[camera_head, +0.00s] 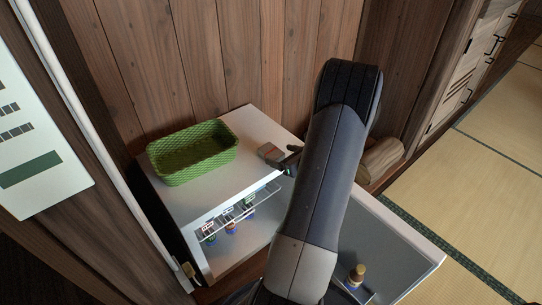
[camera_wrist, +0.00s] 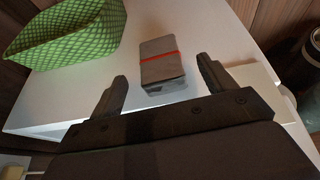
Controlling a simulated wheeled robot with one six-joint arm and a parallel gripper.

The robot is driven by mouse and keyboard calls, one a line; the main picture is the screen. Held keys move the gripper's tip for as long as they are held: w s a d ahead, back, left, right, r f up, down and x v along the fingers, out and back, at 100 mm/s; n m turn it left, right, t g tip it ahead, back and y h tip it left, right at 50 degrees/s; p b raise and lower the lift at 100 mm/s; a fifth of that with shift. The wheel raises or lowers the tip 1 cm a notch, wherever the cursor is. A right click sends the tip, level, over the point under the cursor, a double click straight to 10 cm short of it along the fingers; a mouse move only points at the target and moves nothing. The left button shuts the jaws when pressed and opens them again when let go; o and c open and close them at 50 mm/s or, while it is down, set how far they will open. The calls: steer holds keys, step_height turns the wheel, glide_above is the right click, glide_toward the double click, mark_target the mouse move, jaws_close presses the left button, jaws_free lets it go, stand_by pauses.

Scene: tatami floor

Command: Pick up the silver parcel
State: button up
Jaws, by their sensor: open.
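The silver parcel (camera_wrist: 158,58) is a small grey box with a red band across it. It lies on the white cabinet top, beside the green basket. In the head view the parcel (camera_head: 270,151) shows right of the basket, close to my gripper (camera_head: 291,160), which is largely hidden by my arm. In the wrist view my gripper (camera_wrist: 162,75) is open, with one finger left of the parcel's near end and one right of it. The parcel lies mostly beyond the fingertips. No contact between finger and parcel shows.
The green woven basket (camera_head: 192,155) stands on the white cabinet (camera_head: 190,200) left of the parcel. The cabinet's front is open, with several small bottles (camera_head: 230,227) on a rack and another bottle (camera_head: 357,274) at the door. A wooden wall rises behind. Tatami floor (camera_head: 440,190) is clear at right.

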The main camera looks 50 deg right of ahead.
mark_target(275, 153)
steer(key=b+x, duration=0.1)
steer(key=x, duration=0.4)
steer(key=shift+f+b, duration=0.2)
steer(key=shift+b, duration=0.1)
steer(key=shift+w+f, duration=0.1)
steer(key=shift+w, duration=0.35)
steer(key=shift+c, duration=0.6)
steer(key=c, duration=1)
